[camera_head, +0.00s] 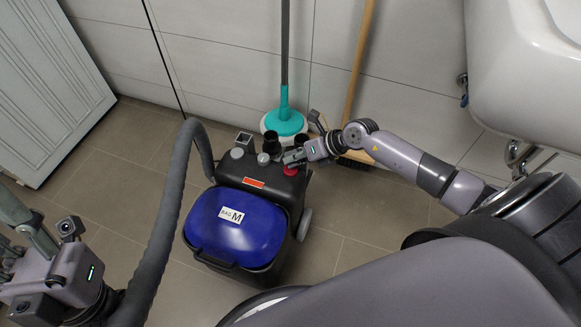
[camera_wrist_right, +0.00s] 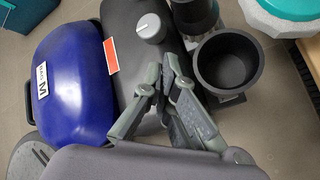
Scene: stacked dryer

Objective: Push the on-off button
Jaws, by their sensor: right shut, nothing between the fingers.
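A dark grey vacuum cleaner with a blue lid (camera_head: 236,222) stands on the tiled floor; the lid also shows in the wrist view (camera_wrist_right: 75,82). A round red button (camera_head: 290,170) is on its top at the right rear, and a grey knob (camera_head: 237,153) is on the left; the knob shows in the wrist view (camera_wrist_right: 151,28). My right gripper (camera_head: 290,158) is shut and empty, just above or beside the red button; contact cannot be told. In the wrist view its fingers (camera_wrist_right: 160,78) hide the button. My left gripper (camera_head: 14,232) is at the left edge, partly cut off.
A grey hose (camera_head: 168,215) arches up on the left of the cleaner. Black cup-like sockets (camera_wrist_right: 229,60) stand behind the gripper. A teal mop (camera_head: 284,122) and a wooden broom (camera_head: 357,70) lean at the wall. A white basin (camera_head: 520,75) is upper right.

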